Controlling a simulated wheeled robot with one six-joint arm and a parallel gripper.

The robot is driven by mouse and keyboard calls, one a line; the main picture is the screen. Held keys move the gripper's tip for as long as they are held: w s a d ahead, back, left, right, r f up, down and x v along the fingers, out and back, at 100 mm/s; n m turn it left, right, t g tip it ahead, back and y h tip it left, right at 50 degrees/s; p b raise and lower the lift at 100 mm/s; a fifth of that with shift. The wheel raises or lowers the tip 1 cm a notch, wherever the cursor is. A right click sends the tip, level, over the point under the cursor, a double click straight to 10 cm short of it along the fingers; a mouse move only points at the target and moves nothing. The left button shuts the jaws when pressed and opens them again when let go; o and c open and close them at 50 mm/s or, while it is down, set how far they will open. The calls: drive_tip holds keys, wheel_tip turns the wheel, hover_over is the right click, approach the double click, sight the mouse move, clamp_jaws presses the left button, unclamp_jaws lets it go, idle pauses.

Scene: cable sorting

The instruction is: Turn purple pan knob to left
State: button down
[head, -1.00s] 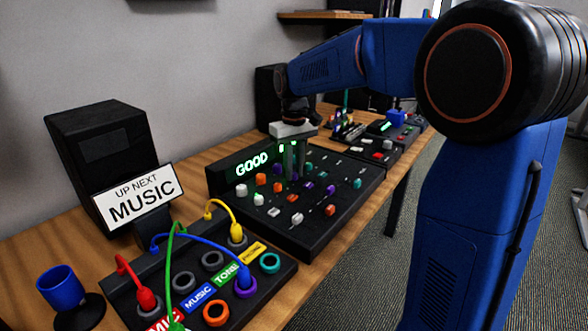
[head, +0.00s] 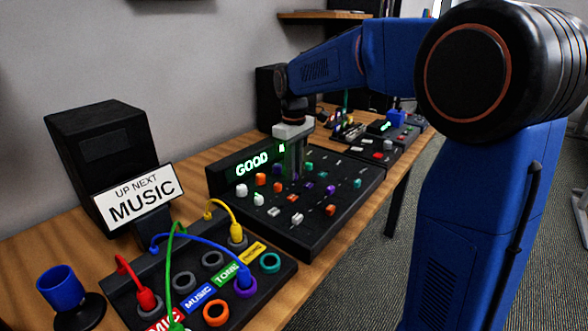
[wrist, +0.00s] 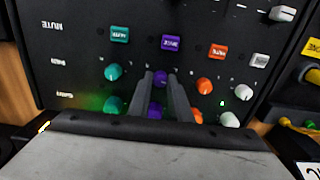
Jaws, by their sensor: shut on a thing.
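The purple pan knob (wrist: 160,78) is in the PAN row of the black mixer (wrist: 85,75), which appears upside down in the wrist view. My gripper (wrist: 160,76) is shut on this knob, with one finger on each side. Another purple knob (wrist: 155,110), in the row nearer my palm, shows between the fingers and is partly hidden. In the head view my gripper (head: 295,176) points straight down onto the mixer (head: 322,226), and its fingers hide the pan knob. I cannot tell the knob's pointer angle.
A teal knob (wrist: 113,72) and an orange knob (wrist: 204,86) flank the held knob closely. The lit GOOD display (head: 252,163) stands at the mixer's back edge. A patch panel (head: 190,284) with cables lies in front.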

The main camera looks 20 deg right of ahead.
drive_tip(key=c, duration=1.6)
unclamp_jaws()
drive_tip(key=shift+r, duration=0.1)
wheel_tip(320, 180, up, 17)
drive_tip(key=shift+r, duration=0.15)
drive_tip(key=s+d+f+m+t, duration=0.1)
drive_tip(key=s+d+f+m, duration=0.1)
drive_tip(key=s+f, duration=0.5)
drive_tip(key=s+d+f+m+t, duration=0.2)
drive_tip(key=s+f, duration=0.6)
drive_tip(key=s, duration=0.7)
drive_tip(key=s+d+f+m+t, duration=0.1)
drive_tip(key=s+d+f+m, duration=0.2)
drive_tip(key=s+f, duration=0.4)
drive_tip(key=shift+s+f+t, duration=0.2)
drive_tip(key=shift+s, duration=0.9)
drive_tip(key=shift+s+f+t, duration=0.15)
drive_tip(key=shift+s+t, duration=0.05)
drive_tip(key=shift+s, duration=0.9)
